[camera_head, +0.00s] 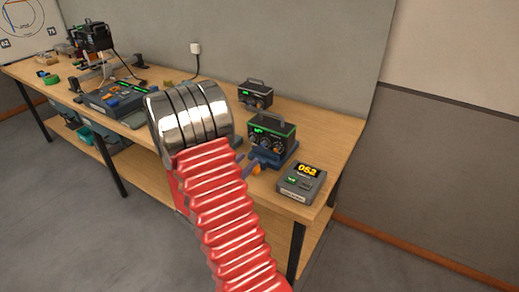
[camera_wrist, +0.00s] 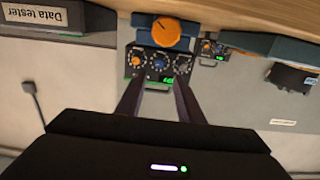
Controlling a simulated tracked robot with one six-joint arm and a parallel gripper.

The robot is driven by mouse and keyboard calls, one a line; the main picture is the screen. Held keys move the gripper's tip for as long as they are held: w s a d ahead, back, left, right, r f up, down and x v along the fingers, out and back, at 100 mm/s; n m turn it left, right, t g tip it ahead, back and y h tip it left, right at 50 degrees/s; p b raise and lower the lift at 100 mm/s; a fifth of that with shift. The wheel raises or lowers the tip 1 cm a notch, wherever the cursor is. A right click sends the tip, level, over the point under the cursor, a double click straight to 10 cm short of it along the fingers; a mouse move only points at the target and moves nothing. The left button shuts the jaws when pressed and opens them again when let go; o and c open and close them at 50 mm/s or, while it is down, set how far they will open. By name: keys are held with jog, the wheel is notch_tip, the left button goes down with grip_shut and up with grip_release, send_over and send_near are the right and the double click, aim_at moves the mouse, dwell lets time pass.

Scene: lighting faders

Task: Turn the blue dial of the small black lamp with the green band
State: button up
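The small black unit with a green band (camera_head: 271,133) stands upright on the workbench, with a handle on top and dials on its front. In the wrist view it appears upside down (camera_wrist: 136,72), with a green display and a row of dials; one dial is blue (camera_wrist: 158,62). My gripper (camera_wrist: 158,82) is open and empty, its two dark fingers spread and pointing towards the unit's dial face. I cannot tell whether they touch it. In the head view my red arm hides most of the gripper.
A blue device with a large orange dial (camera_wrist: 166,31) sits close in front of the unit. A similar smaller black box (camera_head: 256,94) stands behind. A grey box reading 052 (camera_head: 302,182) is at the bench's right end. A grey console (camera_head: 115,99) lies left.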

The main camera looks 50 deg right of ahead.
aim_at(263, 145)
jog(key=d, duration=0.9)
jog(key=shift+w+d, duration=0.2)
jog(key=shift+w, duration=0.2)
jog(key=shift+c, duration=0.7)
